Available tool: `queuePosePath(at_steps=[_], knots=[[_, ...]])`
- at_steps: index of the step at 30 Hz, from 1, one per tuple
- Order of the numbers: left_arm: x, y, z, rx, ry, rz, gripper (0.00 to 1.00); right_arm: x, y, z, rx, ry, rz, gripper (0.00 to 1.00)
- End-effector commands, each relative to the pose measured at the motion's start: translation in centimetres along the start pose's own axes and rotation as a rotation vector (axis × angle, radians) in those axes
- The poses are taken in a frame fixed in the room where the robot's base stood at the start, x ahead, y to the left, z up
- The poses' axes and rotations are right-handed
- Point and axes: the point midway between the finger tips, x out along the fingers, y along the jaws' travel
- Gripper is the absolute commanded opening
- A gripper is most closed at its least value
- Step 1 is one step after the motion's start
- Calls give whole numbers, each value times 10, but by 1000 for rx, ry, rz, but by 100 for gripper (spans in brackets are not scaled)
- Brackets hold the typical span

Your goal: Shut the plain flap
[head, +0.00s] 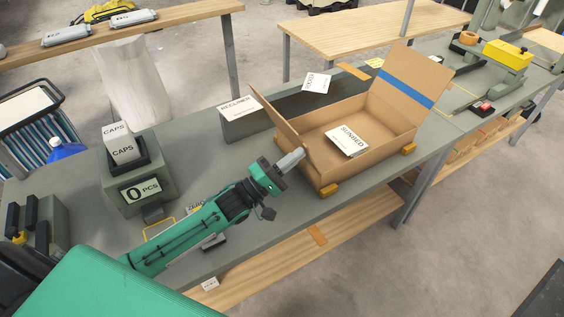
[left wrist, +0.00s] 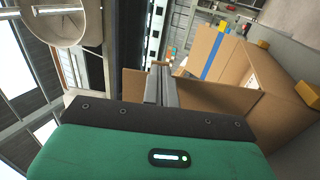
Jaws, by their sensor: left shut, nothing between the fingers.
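An open cardboard box (head: 341,165) stands on the grey bench. Its plain flap (head: 279,118) stands up at the box's left side, leaning outward. It also shows behind my fingers in the left wrist view (left wrist: 215,93). The opposite flap with a blue stripe (head: 405,88) stands up at the right. A white SUNBED card (head: 347,141) lies in the box. My left gripper (head: 300,155) is shut and empty, at the outer side of the plain flap near its front lower corner. I cannot tell whether it touches. My right gripper is not in view.
A CAPS bin (head: 127,171) stands further left on the bench. Yellow blocks (head: 329,190) sit at the box's front corners. The bench (head: 300,219) is clear in front of the box.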

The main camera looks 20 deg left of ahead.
Motion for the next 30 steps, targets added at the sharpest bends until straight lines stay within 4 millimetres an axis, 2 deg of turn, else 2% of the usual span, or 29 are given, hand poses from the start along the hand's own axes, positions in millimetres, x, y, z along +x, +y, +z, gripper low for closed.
queuePosePath(at_steps=[14,19,26,30], knots=[[5,0,0,-1,0,-3,0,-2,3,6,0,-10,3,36],[11,4,0,1,-1,-30,0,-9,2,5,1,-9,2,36],[34,10,0,3,-2,-142,0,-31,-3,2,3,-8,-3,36],[54,9,0,-2,1,-136,0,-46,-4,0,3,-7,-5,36]])
